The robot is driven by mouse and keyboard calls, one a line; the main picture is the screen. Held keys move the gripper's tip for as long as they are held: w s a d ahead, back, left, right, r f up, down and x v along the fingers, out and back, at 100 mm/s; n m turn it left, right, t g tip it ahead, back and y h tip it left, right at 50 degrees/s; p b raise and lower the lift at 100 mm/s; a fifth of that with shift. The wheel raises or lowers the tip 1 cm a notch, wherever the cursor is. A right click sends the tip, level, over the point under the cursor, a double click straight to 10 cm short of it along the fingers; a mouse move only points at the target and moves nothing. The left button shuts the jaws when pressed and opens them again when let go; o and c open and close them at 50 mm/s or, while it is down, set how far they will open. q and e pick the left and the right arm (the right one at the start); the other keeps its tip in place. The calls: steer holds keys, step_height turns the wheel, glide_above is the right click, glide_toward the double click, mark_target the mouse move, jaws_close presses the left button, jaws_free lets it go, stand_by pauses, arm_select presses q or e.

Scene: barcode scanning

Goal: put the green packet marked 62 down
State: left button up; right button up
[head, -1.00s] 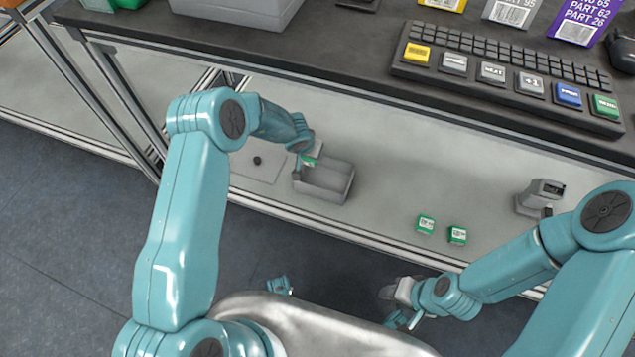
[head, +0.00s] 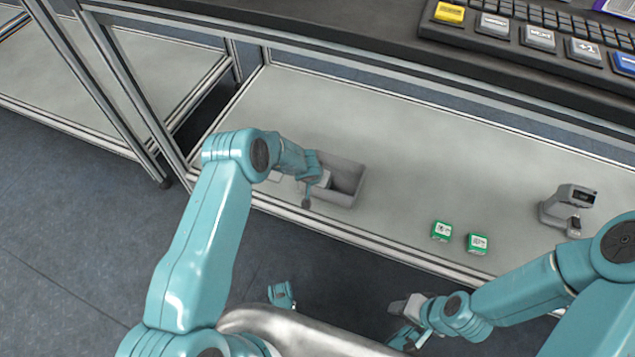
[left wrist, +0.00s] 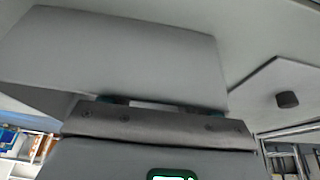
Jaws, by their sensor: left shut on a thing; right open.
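My left gripper (head: 314,184) is at the near left side of a grey open-topped box (head: 347,179), overlapping its left end in the head view. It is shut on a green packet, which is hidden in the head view. A green edge of the packet (left wrist: 172,175) shows at the bottom of the left wrist view; its number cannot be read. A grey box-like surface (left wrist: 115,50) fills the upper left of that view. My right gripper (head: 405,335) is open and empty near the front edge, by my body.
A scanner (head: 570,205) stands farther right. A plate with a dark knob (left wrist: 287,100) shows in the left wrist view. A black desktop with keyboard (head: 540,35) overhangs behind.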

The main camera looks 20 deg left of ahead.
arm_select(q)
steer(key=shift+f, duration=0.1)
steer(key=o, duration=0.9)
steer(key=shift+r, duration=0.3)
steer(key=p+v, duration=0.4)
steer(key=v, duration=0.8)
steer(key=s+d+g+h, duration=0.1)
steer(key=s+d, duration=0.1)
steer(key=s, duration=0.7)
steer(key=s+d+n+g+h, duration=0.1)
steer(key=s+d, duration=0.2)
steer(key=s, duration=0.7)
steer(key=s+d+n+g+h, duration=0.1)
steer(key=s+d+g, duration=0.1)
steer(key=s, duration=0.7)
steer(key=shift+s+d+r+h, duration=0.1)
steer(key=shift+d+r+h, duration=0.1)
steer(key=shift+d, duration=0.2)
steer(key=shift+s+d+r+h, duration=0.1)
steer(key=shift+d+h, duration=0.1)
steer(key=shift+d, duration=0.15)
